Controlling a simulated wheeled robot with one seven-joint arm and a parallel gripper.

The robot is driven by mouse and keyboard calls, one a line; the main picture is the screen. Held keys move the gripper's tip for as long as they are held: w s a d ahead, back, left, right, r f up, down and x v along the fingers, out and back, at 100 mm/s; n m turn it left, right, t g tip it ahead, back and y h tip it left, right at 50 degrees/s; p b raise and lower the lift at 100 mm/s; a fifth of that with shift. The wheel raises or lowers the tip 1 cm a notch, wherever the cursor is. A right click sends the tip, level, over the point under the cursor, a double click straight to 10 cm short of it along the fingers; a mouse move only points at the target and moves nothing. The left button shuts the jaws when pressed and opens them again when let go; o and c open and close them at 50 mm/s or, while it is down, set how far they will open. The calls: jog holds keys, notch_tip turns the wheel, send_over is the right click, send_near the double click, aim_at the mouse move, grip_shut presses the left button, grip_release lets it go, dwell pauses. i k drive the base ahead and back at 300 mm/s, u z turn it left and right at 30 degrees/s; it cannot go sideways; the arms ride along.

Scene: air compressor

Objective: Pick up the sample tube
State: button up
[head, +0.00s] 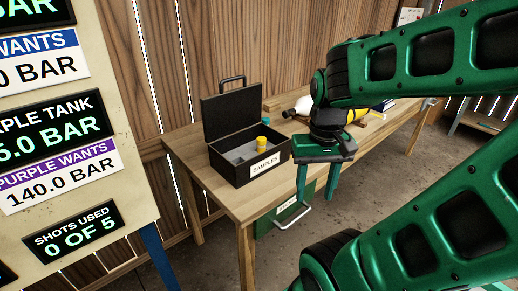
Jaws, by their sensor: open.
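A small yellow-capped item (261,144), likely the sample tube, stands upright in the open black box (228,172) labelled "SAMPLES" on the wooden table. Its lower part is hidden inside the box. My gripper (316,198) is to the right of the box, in front of the table's edge, with its two green fingers pointing down. The fingers are apart and nothing shows between them. The gripper does not touch the tube.
The box lid (245,110) stands raised at the back. A white and yellow bottle-like object (300,106) lies behind my wrist. A green case (285,216) with a metal handle is below the table's edge. A sign board (60,130) fills the left.

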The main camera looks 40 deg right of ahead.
aim_at(261, 141)
jog(key=z, duration=1.85)
jog(key=k, duration=1.35)
jog(key=u, duration=0.85)
jog(key=i, duration=0.95)
